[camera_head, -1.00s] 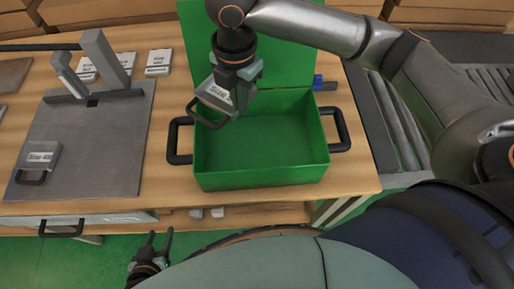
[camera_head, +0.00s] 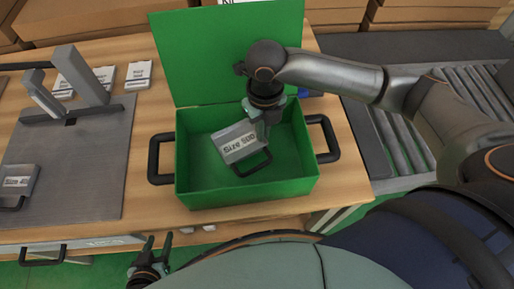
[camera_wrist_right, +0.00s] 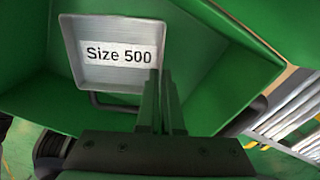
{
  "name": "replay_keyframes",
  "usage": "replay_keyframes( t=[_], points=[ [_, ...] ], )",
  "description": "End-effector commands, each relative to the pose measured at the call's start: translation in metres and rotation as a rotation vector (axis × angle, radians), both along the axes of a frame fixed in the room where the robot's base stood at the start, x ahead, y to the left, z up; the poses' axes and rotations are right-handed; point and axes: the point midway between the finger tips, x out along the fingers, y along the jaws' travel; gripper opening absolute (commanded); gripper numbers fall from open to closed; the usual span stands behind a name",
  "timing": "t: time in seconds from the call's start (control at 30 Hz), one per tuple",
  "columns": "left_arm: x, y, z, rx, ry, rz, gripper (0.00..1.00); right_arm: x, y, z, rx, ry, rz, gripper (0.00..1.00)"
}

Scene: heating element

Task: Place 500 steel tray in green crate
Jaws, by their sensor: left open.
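The 500 steel tray (camera_head: 238,143) is a small grey metal tray with a white "Size 500" label and a black handle. It is tilted within the opening of the green crate (camera_head: 240,192); whether it touches the crate floor is unclear. My right gripper (camera_head: 264,126) is at the tray's right edge, its fingers close together on it. The right wrist view shows the tray (camera_wrist_right: 115,53) upper left of the fingers (camera_wrist_right: 160,78). My left gripper (camera_head: 158,242) is open and empty, low in front of the table.
The crate's green lid (camera_head: 225,50) stands open behind it, with black handles at both sides. A grey metal plate (camera_head: 75,175) with an upright frame and another labelled tray (camera_head: 17,182) lies left. Labelled boxes (camera_head: 105,77) stand behind. A roller conveyor (camera_head: 400,145) is at right.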

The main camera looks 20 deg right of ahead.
Motion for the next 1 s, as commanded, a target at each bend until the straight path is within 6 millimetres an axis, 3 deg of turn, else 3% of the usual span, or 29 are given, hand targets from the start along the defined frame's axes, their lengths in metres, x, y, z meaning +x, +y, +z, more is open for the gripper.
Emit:
replay_keyframes(
  t=[0.1,0.27,0.5,0.87,1.0],
  points=[
    [0.0,0.0,-0.002,0.0,0.0,0.0,0.5,0.0,0.0,-0.019,0.001,0.0,0.0,0.0],
    [0.0,0.0,-0.002,0.0,0.0,0.0,0.5,0.0,0.001,-0.03,0.001,0.0,-0.001,0.0],
    [0.0,0.0,-0.005,0.0,0.0,0.0,0.5,0.0,0.001,-0.061,0.001,0.001,-0.001,0.0],
    [0.0,0.0,-0.005,0.0,-0.001,0.0,0.5,0.0,0.0,-0.065,0.0,-0.002,-0.001,0.0],
    [0.0,0.0,-0.004,0.0,-0.001,0.0,0.5,0.0,0.0,-0.066,0.0,-0.001,-0.001,0.17]
  ],
)
